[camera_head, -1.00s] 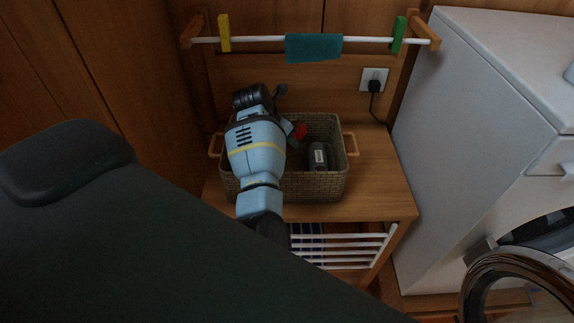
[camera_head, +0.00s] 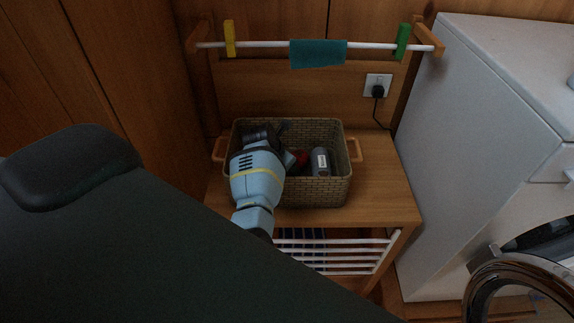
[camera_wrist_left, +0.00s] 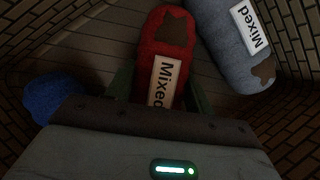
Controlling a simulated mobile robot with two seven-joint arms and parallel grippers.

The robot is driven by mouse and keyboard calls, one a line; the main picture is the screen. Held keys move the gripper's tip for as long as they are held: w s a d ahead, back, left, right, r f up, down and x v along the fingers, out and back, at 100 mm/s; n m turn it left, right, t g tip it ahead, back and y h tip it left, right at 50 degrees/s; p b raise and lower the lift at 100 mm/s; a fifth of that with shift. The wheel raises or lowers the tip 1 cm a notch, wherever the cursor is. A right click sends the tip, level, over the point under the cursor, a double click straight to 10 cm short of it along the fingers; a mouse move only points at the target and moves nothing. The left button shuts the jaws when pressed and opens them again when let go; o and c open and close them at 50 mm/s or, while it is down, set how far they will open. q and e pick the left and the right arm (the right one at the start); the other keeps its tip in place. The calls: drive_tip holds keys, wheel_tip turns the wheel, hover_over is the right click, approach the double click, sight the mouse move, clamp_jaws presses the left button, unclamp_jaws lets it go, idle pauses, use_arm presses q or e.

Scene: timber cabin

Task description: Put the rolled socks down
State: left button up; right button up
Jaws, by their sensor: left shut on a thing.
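The red rolled socks (camera_wrist_left: 165,45) have a white "Mixed" label and a dark patch. They sit between the two green fingers of my left gripper (camera_wrist_left: 160,92), which is shut on them. In the head view a bit of the red socks (camera_head: 302,159) shows inside the wicker basket (camera_head: 318,190), beside my left gripper (camera_head: 290,158). A grey roll (camera_head: 320,162) with a white label lies in the basket just to the right; it also shows in the left wrist view (camera_wrist_left: 228,40). Whether the red socks touch the basket floor I cannot tell. My right gripper is not in view.
A blue item (camera_wrist_left: 52,97) lies in the basket, left of my gripper. The basket stands on a wooden shelf unit (camera_head: 385,200) with bare top to its right. A rail (camera_head: 375,45) with a teal cloth (camera_head: 318,54) hangs behind. A white washing machine (camera_head: 450,150) stands at right.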

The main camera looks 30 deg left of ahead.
use_arm(q)
drive_tip(key=shift+f, duration=0.1)
drive_tip(key=shift+f, duration=0.1)
drive_tip(key=o, duration=1)
drive_tip(key=shift+r, duration=0.35)
drive_tip(key=v, duration=1.2)
drive_tip(key=shift+f, duration=0.1)
